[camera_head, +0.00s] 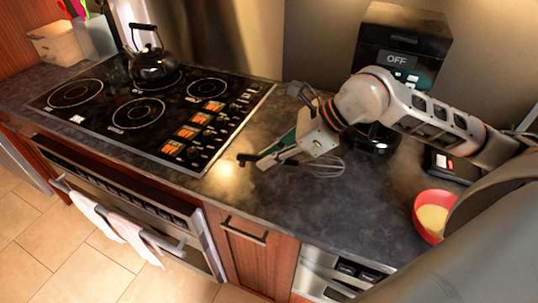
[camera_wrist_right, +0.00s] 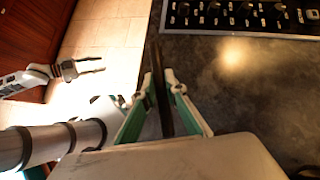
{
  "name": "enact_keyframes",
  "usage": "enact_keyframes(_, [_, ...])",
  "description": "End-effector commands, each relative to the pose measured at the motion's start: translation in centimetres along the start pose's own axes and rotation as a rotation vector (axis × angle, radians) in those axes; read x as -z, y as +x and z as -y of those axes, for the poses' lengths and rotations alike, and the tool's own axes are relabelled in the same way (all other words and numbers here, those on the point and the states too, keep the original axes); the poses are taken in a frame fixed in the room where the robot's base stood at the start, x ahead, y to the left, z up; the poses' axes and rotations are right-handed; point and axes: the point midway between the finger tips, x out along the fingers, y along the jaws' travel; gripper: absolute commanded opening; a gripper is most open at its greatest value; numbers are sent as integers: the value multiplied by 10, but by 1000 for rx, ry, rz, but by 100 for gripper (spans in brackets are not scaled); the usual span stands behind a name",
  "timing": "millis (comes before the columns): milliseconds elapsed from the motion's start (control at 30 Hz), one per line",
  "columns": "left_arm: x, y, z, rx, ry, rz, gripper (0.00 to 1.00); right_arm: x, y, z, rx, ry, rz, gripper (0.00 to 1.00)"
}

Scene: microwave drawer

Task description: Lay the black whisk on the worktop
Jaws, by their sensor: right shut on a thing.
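The black whisk (camera_head: 246,158) is in my right gripper (camera_head: 268,160), over the worktop (camera_head: 290,205) just right of the cooktop. Its black handle end sticks out to the left of the fingers, and its wire loops (camera_head: 331,165) show to the right, partly behind the gripper. In the right wrist view the dark handle (camera_wrist_right: 161,88) stands between the two fingers, which are shut on it. I cannot tell whether the whisk touches the worktop. My left gripper (camera_wrist_right: 92,65) shows only in the right wrist view, open and empty, over the floor.
The cooktop (camera_head: 130,112) with a black kettle (camera_head: 153,62) is to the left. A black coffee machine (camera_head: 400,45) stands at the back. A red bowl (camera_head: 432,215) with yellow contents is at the right. The worktop's front middle is clear, above a wooden cabinet (camera_head: 245,250).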

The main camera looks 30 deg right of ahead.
Motion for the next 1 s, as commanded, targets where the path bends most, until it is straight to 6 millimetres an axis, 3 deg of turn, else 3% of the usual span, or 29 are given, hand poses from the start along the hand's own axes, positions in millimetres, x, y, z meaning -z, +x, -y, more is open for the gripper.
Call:
enact_keyframes(200, [0,5,-2,-3,1,-11,40,1,0,0,3,-2,-3,0])
enact_keyframes(600, [13,23,-16,-28,9,-82,40,26,25,0,2,-1,-4,0])
enact_keyframes(1000, [-29,40,-21,-30,8,-48,40,49,49,0,1,-1,-4,0])
